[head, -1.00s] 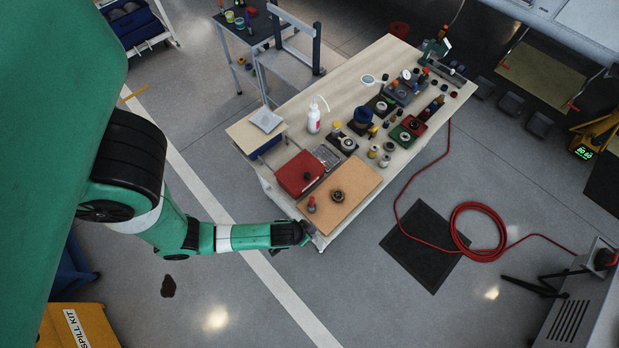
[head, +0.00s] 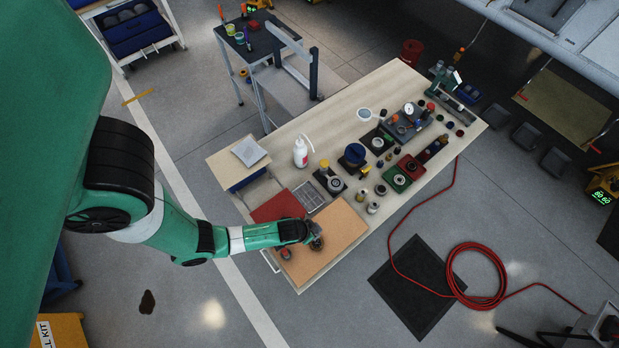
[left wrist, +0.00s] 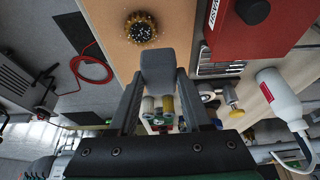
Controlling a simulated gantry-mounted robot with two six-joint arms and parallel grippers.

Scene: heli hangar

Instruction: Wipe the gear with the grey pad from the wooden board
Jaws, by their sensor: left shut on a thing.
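The gear (head: 316,243), small, round and dark, lies flat on the tan wooden board (head: 337,226) at the bench's near end. In the left wrist view the gear (left wrist: 142,28) shows a brownish toothed rim and a dark, speckled middle. My left gripper (head: 308,234) is over the board, right beside the gear, and partly covers it. It is shut on a grey pad (left wrist: 158,68), a block held between the two fingers. The pad's end is close to the gear; I cannot tell whether they touch. My right gripper is not in view.
A red-topped piece (head: 286,254) stands on the board near the gripper. A red case (head: 278,207) and a metal grille (head: 308,196) lie behind. A white bottle (head: 300,152) stands farther back. A light grey folded piece (head: 250,152) lies on the side shelf. The board's right part is clear.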

